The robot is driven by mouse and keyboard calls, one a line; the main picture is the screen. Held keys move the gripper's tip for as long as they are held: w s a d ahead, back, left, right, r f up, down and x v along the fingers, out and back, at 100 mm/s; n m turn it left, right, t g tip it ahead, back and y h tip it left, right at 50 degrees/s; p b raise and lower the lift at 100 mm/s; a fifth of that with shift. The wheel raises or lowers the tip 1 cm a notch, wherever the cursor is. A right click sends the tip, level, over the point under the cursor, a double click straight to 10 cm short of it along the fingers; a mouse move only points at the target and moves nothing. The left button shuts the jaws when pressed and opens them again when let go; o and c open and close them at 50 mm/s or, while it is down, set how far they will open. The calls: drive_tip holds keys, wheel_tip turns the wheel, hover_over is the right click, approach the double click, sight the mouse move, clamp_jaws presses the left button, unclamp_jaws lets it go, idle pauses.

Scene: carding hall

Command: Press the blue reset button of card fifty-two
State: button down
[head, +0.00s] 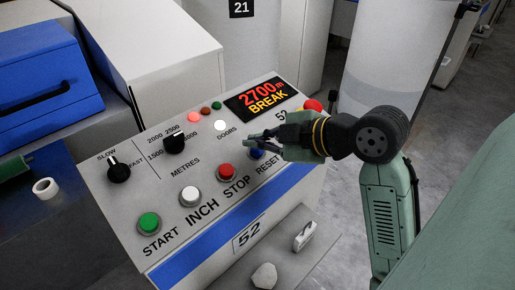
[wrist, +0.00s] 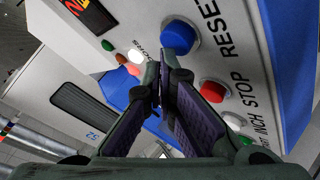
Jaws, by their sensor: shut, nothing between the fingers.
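The blue reset button (head: 257,153) sits on the sloped grey panel (head: 190,225) marked 52, right of the red stop button and above the word RESET. In the head view my gripper (head: 248,138) hangs over the panel from the right, its fingertips just above the button and partly covering it. In the wrist view the blue button (wrist: 180,36) shows just beyond the fingertips of my gripper (wrist: 162,68), which are shut and empty. Fingertips and button overlap slightly there; I cannot tell whether they touch.
The red stop button (head: 226,172), white inch button (head: 190,196) and green start button (head: 149,222) line the panel's front. A lit display (head: 262,96) reads 2700 m BREAK. A red knob (head: 313,105) stands right of it. Two black selector knobs are at left.

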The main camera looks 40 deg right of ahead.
drive_tip(key=shift+w+f+b, duration=0.1)
drive_tip(key=shift+f+b, duration=0.4)
drive_tip(key=shift+b, duration=0.05)
idle(0.4)
drive_tip(key=shift+r, duration=0.15)
idle(0.3)
drive_tip(key=shift+s+r+p, duration=0.2)
drive_tip(key=shift+r+p, duration=0.3)
drive_tip(key=shift+r, duration=0.25)
drive_tip(key=r+p, duration=0.1)
drive_tip(key=r, duration=0.1)
drive_tip(key=s+r+p, duration=0.1)
drive_tip(key=r+p, duration=0.1)
drive_tip(key=shift+s+d+r, duration=0.1)
drive_tip(key=shift+s+r, duration=0.05)
drive_tip(key=shift+r, duration=0.25)
idle(0.6)
